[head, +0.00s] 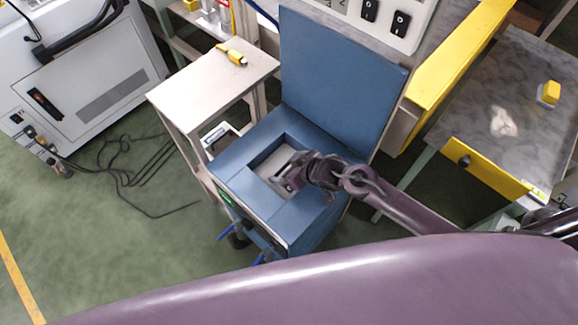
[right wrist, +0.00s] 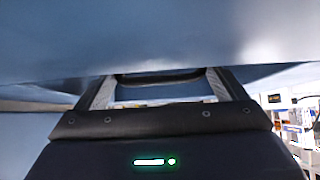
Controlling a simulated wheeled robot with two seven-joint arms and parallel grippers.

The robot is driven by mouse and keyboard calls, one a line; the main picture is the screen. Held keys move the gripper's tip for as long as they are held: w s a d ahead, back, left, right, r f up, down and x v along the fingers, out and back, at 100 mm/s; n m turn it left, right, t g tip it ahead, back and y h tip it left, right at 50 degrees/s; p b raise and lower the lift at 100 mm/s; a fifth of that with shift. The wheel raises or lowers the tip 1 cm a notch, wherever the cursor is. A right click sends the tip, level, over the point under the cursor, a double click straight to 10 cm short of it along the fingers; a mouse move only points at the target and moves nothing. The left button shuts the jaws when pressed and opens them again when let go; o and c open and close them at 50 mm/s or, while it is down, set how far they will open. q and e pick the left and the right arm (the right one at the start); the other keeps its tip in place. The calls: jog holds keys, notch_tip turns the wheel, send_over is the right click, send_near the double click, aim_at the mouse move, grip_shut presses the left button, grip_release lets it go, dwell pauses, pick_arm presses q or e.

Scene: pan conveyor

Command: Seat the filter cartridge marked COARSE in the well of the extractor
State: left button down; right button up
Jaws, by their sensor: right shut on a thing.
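The extractor (head: 240,178) is a blue box with its tall blue lid raised and a square well open in its top. My right gripper (head: 284,181) reaches into the well from the right, low inside its rim. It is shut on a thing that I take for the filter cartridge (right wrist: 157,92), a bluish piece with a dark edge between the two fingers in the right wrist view. The gripper hides most of it, and no COARSE marking is readable. I cannot tell whether it rests on the well's floor. My left gripper is not in view.
A pale side table (head: 205,82) with a yellow object (head: 231,54) stands behind the extractor on the left. A yellow-edged grey table (head: 475,125) with a yellow button (head: 549,92) is on the right. Black cables (head: 125,172) lie on the green floor at left.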

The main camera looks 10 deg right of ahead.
jog(key=shift+w+r, duration=0.1)
jog(key=shift+r, duration=0.1)
jog(key=shift+f, duration=0.15)
jog(key=o, duration=1.7)
jog(key=shift+f, duration=0.15)
jog(key=shift+o, duration=0.2)
jog(key=shift+r, duration=0.3)
jog(key=p+v, duration=0.1)
jog(key=v, duration=1.1)
jog(key=shift+s+f+p, duration=0.1)
jog(key=shift+s+p, duration=0.1)
jog(key=shift+p, duration=0.1)
